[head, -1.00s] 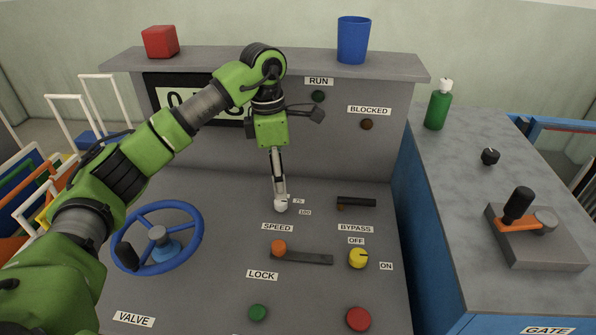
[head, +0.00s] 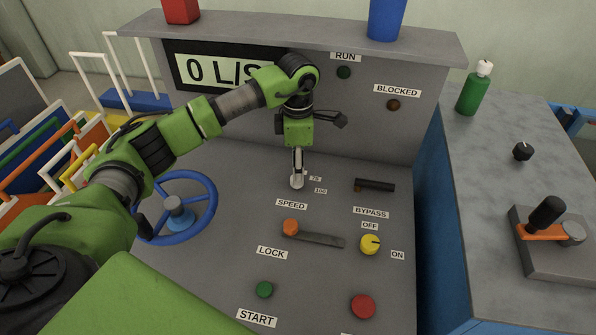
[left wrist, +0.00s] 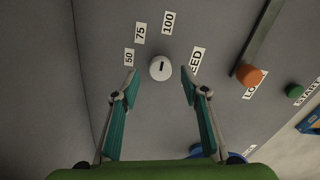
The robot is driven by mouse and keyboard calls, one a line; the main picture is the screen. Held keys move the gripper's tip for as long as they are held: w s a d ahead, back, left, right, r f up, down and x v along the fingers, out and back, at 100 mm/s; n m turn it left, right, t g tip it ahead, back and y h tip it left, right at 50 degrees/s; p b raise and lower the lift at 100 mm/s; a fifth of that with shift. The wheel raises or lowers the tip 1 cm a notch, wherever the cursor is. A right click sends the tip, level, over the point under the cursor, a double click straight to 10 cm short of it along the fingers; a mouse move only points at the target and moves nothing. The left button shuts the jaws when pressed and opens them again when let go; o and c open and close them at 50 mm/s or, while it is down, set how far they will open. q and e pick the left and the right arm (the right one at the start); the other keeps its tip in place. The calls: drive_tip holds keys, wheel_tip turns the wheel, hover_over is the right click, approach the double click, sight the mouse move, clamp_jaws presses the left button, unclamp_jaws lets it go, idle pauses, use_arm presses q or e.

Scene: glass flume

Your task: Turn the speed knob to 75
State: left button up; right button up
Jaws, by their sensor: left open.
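The speed knob (left wrist: 160,67) is a round white knob with a short dark mark on its face, next to the labels 50, 75 and 100. It also shows in the head view (head: 296,183), above the SPEED label (head: 291,204). My left gripper (left wrist: 160,77) is open, pointing down at the panel. Its two teal fingers stand apart, with the knob between their tips in the left wrist view. Whether the fingers touch the knob cannot be told. In the head view the left gripper (head: 297,176) partly covers the knob and the scale. The right gripper is not seen.
Near the knob are the orange lock slider (head: 290,227), yellow bypass knob (head: 370,244), black bypass lever (head: 375,185), green start button (head: 264,289) and red button (head: 362,306). The blue valve wheel (head: 175,207) is left. The display (head: 225,70) is partly hidden by my arm.

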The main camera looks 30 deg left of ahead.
use_arm(q)
drive_tip(key=shift+f, duration=1.75)
drive_tip(key=c, duration=1.1)
drive_tip(key=n+b, duration=0.1)
drive_tip(key=n, duration=0.3)
drive_tip(key=n+b, duration=0.1)
drive_tip(key=n, duration=0.3)
drive_tip(key=shift+w+n, duration=0.1)
drive_tip(key=shift+n, duration=0.2)
drive_tip(key=shift+a+r, duration=0.1)
